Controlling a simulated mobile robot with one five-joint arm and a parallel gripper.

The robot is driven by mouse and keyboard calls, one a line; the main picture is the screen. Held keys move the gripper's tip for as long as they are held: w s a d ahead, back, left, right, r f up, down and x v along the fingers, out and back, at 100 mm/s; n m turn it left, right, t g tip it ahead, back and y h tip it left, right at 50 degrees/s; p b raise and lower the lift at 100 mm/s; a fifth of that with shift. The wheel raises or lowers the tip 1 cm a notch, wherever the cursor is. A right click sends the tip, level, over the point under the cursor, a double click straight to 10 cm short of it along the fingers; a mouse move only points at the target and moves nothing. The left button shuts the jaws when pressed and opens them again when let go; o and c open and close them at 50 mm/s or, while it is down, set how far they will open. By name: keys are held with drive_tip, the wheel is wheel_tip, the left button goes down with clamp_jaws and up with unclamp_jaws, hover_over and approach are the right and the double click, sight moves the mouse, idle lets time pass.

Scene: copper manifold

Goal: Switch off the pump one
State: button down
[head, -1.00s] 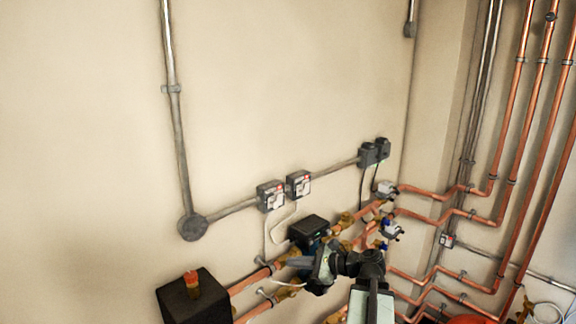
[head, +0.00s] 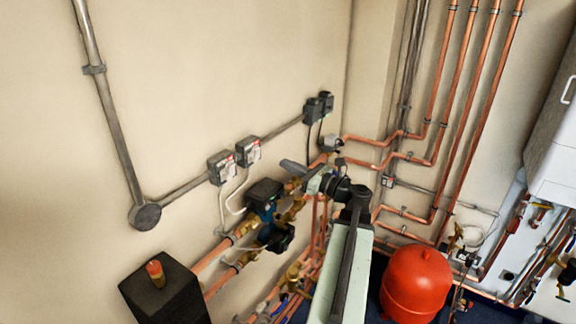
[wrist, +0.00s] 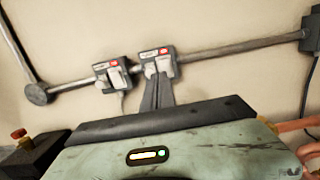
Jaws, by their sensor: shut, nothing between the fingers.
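Two grey switch boxes with red-marked labels and white rockers are mounted on the wall: a left switch box (head: 222,168) and a right switch box (head: 248,151). They also show in the wrist view, the left switch box (wrist: 112,76) and the right switch box (wrist: 160,62). The labels are too small to read, so I cannot tell which is pump one's. My gripper (head: 286,164) is shut and empty, to the right of both boxes in the head view. In the wrist view its fingertips (wrist: 157,76) overlap the lower part of the right box; contact is not clear.
An upper pump (head: 264,193) and a lower pump (head: 277,238) sit on copper pipes below the switches. A conduit (head: 184,188) links the boxes to dark sockets (head: 318,107). A black box with a red knob (head: 155,273) stands lower left. A red tank (head: 416,283) is at right.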

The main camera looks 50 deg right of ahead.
sight(254, 148)
drive_tip(key=w, duration=0.6)
drive_tip(key=w+r+p, duration=0.1)
drive_tip(key=w, duration=0.2)
drive_tip(key=shift+w+a+r, duration=0.1)
drive_tip(key=shift+w+a, duration=0.25)
drive_tip(key=shift+a, duration=0.05)
drive_tip(key=shift+w+r, duration=0.2)
drive_tip(key=shift+w, duration=0.05)
drive_tip(key=shift+f, duration=0.1)
drive_tip(key=shift+s, duration=0.25)
drive_tip(key=s+d+r+p, duration=0.1)
drive_tip(key=s+p, duration=0.1)
drive_tip(key=s, duration=1.1)
drive_tip(key=shift+s+r, duration=0.2)
drive_tip(key=shift+r, duration=0.15)
